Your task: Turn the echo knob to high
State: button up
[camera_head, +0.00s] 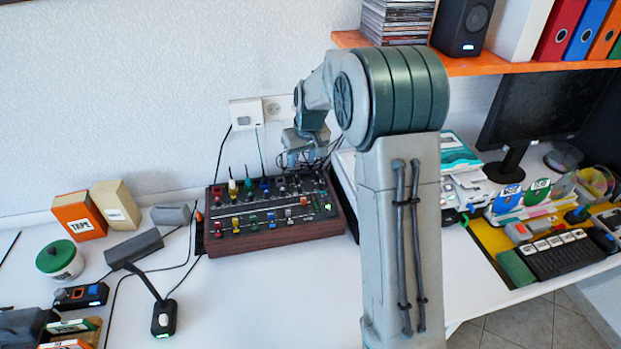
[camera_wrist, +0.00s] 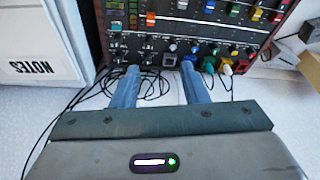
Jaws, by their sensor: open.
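A dark mixer box with wooden sides (camera_head: 275,237) sits on the white desk against the wall, with rows of coloured knobs and sliders on top. It also fills the upper part of the wrist view (camera_wrist: 185,32). The knob labels are too small to read, so I cannot tell which knob is echo. My gripper (camera_wrist: 160,72) is open and empty, its two blue-grey fingers reaching toward the mixer's cable side. A grey knob (camera_wrist: 170,59) shows between the fingertips, with a blue knob (camera_wrist: 189,61) close to the right one. In the head view my gripper (camera_head: 304,158) is partly hidden at the mixer's back right.
Thin cables (camera_wrist: 150,88) run from the mixer around the fingers. A white box marked NOTES (camera_wrist: 35,45) stands left in the wrist view. An orange shelf (camera_head: 490,66) overhangs at the right. Clear desk lies in front of the mixer.

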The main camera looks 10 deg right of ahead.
jog(key=s+r+g+h+b, duration=0.1)
jog(key=s+r+b, duration=0.2)
jog(key=s, duration=0.8)
jog(key=shift+s+a+r+m+g+h, duration=0.2)
jog(key=shift+r+m+g+h, duration=0.15)
jog(key=shift+r, duration=0.25)
jog(key=shift+w, duration=0.15)
